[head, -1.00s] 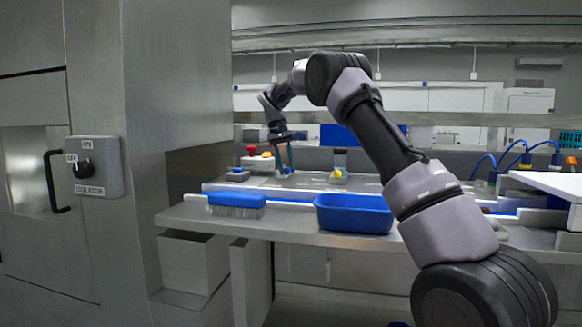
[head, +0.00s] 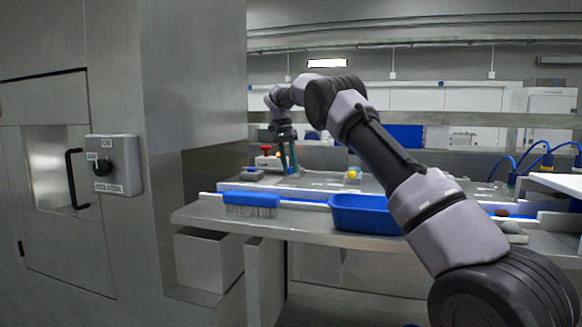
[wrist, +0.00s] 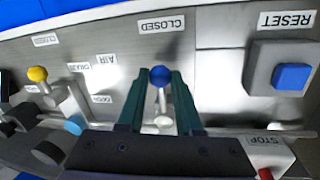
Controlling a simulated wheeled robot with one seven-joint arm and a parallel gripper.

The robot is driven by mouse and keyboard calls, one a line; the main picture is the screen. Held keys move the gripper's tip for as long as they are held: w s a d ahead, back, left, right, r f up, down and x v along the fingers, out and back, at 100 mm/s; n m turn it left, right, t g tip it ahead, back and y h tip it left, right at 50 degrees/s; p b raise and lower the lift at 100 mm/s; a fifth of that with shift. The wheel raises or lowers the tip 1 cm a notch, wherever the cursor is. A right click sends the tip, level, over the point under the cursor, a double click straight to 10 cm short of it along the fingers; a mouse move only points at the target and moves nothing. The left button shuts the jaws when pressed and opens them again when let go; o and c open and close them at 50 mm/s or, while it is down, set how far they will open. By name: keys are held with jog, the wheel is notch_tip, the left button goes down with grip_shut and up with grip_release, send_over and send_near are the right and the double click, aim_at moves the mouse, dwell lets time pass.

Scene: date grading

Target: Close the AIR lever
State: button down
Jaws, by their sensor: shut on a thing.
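The AIR lever (wrist: 160,76) has a round blue knob on a pale metal stem. It stands in the middle of the wrist view, in front of a grey panel with upside-down labels. The AIR label (wrist: 112,59) is left of the knob, and a CLOSED label (wrist: 160,25) lies just beyond it. My gripper (wrist: 161,88) is shut on the lever, with a dark green finger on each side of the stem and knob. In the head view my gripper (head: 290,168) points down at the back of the bench, where the lever is too small to make out.
A yellow-knobbed lever (wrist: 37,75) stands left of my gripper. A blue RESET button (wrist: 291,76) is to the right, and a red button (wrist: 265,173) is near the lower edge. On the bench are a blue brush (head: 250,199) and a blue tub (head: 365,214).

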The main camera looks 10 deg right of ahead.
jog(key=shift+r, duration=0.1)
jog(key=c, duration=0.6)
grip_release()
